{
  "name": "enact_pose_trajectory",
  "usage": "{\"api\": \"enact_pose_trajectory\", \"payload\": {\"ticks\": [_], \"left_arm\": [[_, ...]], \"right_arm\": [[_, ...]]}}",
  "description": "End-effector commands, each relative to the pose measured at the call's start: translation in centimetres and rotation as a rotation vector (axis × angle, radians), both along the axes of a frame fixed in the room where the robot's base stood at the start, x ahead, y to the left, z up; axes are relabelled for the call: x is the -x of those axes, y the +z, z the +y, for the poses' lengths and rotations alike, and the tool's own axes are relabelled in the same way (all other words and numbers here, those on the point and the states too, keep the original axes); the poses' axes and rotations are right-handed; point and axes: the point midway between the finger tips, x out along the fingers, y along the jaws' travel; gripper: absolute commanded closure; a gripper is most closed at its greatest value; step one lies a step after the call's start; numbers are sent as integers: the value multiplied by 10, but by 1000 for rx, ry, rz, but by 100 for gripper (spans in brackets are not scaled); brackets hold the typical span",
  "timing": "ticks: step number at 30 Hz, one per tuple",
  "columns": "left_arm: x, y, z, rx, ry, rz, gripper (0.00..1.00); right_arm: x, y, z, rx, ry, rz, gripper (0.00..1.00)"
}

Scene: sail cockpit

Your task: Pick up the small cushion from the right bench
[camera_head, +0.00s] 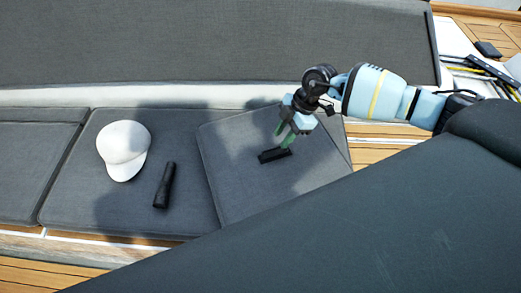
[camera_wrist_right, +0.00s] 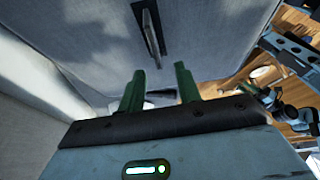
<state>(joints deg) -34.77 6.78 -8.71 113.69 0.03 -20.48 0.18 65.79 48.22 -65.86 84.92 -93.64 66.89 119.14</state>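The small cushion (camera_head: 230,158) is a dark grey square pad lying on the right part of the bench seat, with a black handle (camera_head: 274,155) on its top. My right gripper (camera_head: 287,138) points down just above the handle. In the right wrist view the green fingers (camera_wrist_right: 159,80) stand apart with nothing held between them. The handle (camera_wrist_right: 150,32) lies ahead of the fingertips, and the cushion (camera_wrist_right: 205,30) fills the upper part of that view. My left gripper is not in view.
A white cap (camera_head: 123,148) and a black torch-like object (camera_head: 164,186) lie on the seat cushion to the left. A grey backrest (camera_head: 220,45) runs behind the bench. Wooden decking (camera_head: 375,140) shows to the right of the cushion.

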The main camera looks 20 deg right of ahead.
Motion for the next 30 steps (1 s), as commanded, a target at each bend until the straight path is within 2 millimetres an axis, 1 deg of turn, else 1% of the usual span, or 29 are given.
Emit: {"api": "enact_pose_trajectory", "payload": {"ticks": [1,5,10,16,23,26,30], "left_arm": [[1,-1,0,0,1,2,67],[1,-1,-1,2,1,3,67],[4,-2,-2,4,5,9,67],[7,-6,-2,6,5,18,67],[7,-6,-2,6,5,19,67],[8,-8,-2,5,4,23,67],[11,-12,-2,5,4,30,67]], "right_arm": [[-2,1,-8,25,-11,5,66],[-4,2,-13,43,-23,8,66],[-3,-4,-9,39,-21,9,66],[-3,-22,-2,38,-20,8,66],[-4,-26,1,37,-19,7,66],[-4,-35,4,36,-19,8,66],[-5,-55,11,36,-18,10,66]]}}
